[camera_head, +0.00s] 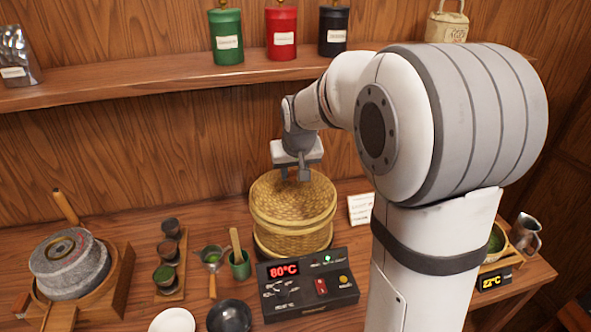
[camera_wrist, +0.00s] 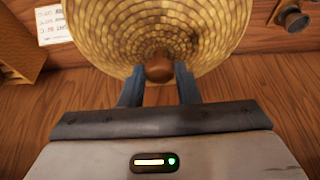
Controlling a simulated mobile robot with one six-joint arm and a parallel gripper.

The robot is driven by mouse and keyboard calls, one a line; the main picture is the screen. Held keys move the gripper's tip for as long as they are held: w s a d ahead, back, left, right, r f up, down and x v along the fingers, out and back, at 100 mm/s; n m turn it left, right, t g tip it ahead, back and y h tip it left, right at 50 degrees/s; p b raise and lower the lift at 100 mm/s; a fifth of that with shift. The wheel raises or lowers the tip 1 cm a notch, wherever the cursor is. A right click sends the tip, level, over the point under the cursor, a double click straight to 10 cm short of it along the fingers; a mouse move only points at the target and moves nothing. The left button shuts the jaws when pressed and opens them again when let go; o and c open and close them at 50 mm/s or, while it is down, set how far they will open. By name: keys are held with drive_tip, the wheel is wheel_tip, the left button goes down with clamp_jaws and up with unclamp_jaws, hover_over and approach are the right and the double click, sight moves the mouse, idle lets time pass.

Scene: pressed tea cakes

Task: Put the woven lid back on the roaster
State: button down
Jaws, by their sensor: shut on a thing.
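The woven lid (camera_head: 293,192) is a round yellow-tan basket-weave disc in the head view, over the woven roaster (camera_head: 292,240) behind the control box. The lid also fills the top of the wrist view (camera_wrist: 110,30). My gripper (camera_head: 304,176) is above the lid, fingers pointing down. In the wrist view its two fingers (camera_wrist: 158,85) are shut on the lid's brown wooden knob (camera_wrist: 159,68). The lid looks close to the roaster's top. I cannot tell whether it rests fully on the rim.
A black control box (camera_head: 306,285) reading 80°C stands in front of the roaster. A green cup (camera_head: 239,265) with a wooden stick and a cup tray (camera_head: 172,268) are left. A stone mill (camera_head: 70,265) is further left. A white card (camera_head: 361,209) stands right. A shelf (camera_head: 170,82) runs behind.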

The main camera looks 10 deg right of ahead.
drive_tip(key=shift+f+b, duration=0.5)
drive_tip(key=shift+f, duration=0.1)
drive_tip(key=c, duration=1.1)
unclamp_jaws()
drive_tip(key=shift+r, duration=0.1)
drive_tip(key=shift+r+p, duration=0.25)
drive_tip(key=shift+p, duration=0.1)
drive_tip(key=b+v, duration=0.1)
drive_tip(key=v, duration=1.1)
drive_tip(key=shift+g, duration=0.6)
drive_tip(key=s+f, duration=0.3)
drive_tip(key=s, duration=0.4)
drive_tip(key=s+f, duration=0.4)
drive_tip(key=s, duration=0.3)
drive_tip(key=s+f, duration=0.3)
drive_tip(key=s, duration=0.5)
drive_tip(key=shift+s+d+f, duration=0.1)
drive_tip(key=shift+d+f, duration=0.2)
